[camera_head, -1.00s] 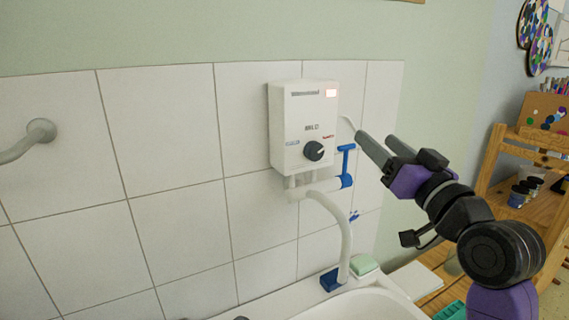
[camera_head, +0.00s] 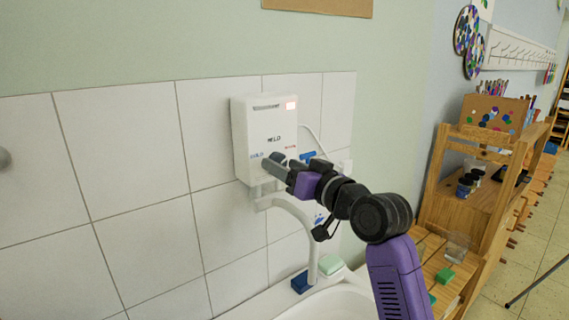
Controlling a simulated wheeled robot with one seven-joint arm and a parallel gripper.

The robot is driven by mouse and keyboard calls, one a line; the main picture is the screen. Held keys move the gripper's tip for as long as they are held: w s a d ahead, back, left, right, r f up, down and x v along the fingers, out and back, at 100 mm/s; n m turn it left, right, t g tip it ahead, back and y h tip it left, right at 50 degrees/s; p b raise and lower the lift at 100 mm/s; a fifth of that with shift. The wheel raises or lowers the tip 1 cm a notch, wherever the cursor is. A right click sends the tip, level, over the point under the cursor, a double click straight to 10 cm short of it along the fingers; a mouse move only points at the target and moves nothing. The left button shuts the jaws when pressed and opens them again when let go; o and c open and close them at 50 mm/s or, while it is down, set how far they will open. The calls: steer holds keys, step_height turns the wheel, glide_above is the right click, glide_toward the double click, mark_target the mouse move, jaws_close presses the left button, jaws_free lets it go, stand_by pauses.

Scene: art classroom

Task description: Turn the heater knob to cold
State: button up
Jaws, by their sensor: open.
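The white heater box (camera_head: 262,112) is fixed to the tiled wall above the sink, with a lit red display at its upper right. Its dark round knob (camera_head: 277,157) sits low on the front face and is mostly covered by my gripper, so where it points cannot be read. My gripper (camera_head: 273,163) is open, with its grey fingers reaching left to the knob area. I cannot tell whether the fingers touch the knob or stand around it.
A white pipe (camera_head: 306,225) curves down from the heater to the sink (camera_head: 345,300). A blue valve (camera_head: 308,157) is just behind my gripper. A wooden shelf (camera_head: 470,215) stands at the right.

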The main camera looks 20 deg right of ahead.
steer(key=shift+w, duration=0.1)
jaws_close()
